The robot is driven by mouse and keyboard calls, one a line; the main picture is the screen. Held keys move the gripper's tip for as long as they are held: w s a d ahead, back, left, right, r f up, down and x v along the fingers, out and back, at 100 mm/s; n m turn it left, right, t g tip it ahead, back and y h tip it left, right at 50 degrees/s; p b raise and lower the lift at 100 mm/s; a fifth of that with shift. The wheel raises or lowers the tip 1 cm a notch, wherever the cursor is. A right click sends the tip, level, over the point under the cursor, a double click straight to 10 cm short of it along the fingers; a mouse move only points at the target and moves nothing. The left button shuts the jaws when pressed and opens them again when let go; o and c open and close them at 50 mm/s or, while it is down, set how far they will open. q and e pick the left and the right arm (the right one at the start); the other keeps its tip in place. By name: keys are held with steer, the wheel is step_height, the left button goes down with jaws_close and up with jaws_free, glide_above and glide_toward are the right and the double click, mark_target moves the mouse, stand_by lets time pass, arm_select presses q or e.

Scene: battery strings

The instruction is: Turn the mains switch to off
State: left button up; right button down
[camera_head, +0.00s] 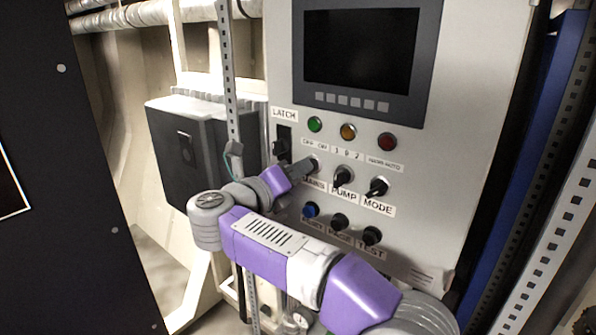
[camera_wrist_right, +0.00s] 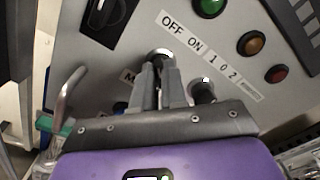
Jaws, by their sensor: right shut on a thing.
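The mains switch (camera_head: 314,161) is on the grey control panel (camera_head: 290,60), above a partly covered MAINS label (camera_head: 315,184) and below an OFF ON label (camera_head: 315,143). My right gripper (camera_head: 304,166) reaches it from the lower left and is shut on its knob. In the right wrist view the fingers (camera_wrist_right: 160,75) are closed together on the switch (camera_wrist_right: 161,54), and the OFF ON label (camera_wrist_right: 182,32) shows just above. The fingers cover most of the knob, so I cannot tell which way it points. My left gripper is out of view.
The PUMP switch (camera_head: 343,176) and MODE switch (camera_head: 378,187) are close on the right. A black LATCH handle (camera_head: 281,146) is on the left. Push buttons, including a blue one (camera_head: 310,210), are below. Three lamps and a dark screen (camera_head: 360,50) are above.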

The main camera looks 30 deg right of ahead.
steer(key=c, duration=1.2)
jaws_free()
steer(key=b+v, duration=0.2)
steer(key=v, duration=0.5)
steer(key=shift+s+a, duration=0.1)
steer(key=shift+a, duration=0.2)
